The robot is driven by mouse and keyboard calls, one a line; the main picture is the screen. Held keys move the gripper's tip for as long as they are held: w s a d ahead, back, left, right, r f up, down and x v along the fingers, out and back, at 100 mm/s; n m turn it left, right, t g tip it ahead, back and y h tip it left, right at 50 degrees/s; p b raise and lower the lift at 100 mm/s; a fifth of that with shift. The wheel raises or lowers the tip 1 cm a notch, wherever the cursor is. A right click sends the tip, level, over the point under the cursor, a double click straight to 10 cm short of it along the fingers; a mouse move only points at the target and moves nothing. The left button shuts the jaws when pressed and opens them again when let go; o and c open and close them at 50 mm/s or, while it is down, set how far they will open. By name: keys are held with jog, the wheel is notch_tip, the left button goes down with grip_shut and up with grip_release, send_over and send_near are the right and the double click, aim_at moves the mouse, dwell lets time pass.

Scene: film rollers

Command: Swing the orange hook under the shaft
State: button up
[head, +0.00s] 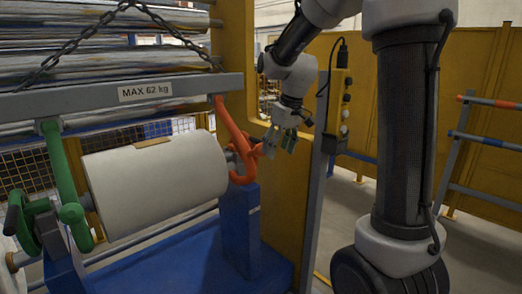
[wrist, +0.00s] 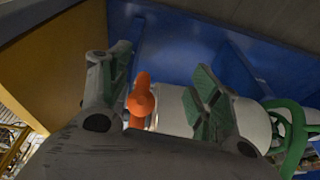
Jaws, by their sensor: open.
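The orange hook (head: 234,130) hangs from the right end of the grey beam, and its curved lower end is beside the right end of the roller's shaft (head: 231,158). I cannot tell whether the curve passes fully under the shaft. My gripper (head: 281,143) is at the right of the hook, close to its orange tip. In the wrist view the open fingers (wrist: 160,62) stand on either side of the orange hook (wrist: 141,98), with gaps visible. My gripper's body hides part of the hook there.
A white roller (head: 155,185) spans between the orange hook and a green hook (head: 62,180) at left. A blue stand (head: 240,235) is below the shaft end. A yellow frame post (head: 236,60) and grey beam (head: 70,100) with chains are close by. Open floor lies at right.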

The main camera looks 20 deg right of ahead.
jog(key=w+n, duration=0.1)
jog(key=w, duration=0.1)
jog(key=w+r+n+t, duration=0.1)
jog(key=w, duration=0.1)
jog(key=w+a+r+n, duration=0.1)
jog(key=w+n, duration=0.1)
jog(key=w, duration=0.1)
jog(key=shift+a+r+t+y, duration=0.1)
jog(key=shift+r+t+y, duration=0.05)
jog(key=shift+t+y, duration=0.2)
jog(key=x, duration=0.6)
jog(key=shift+w+f, duration=0.1)
jog(key=shift+f, duration=0.25)
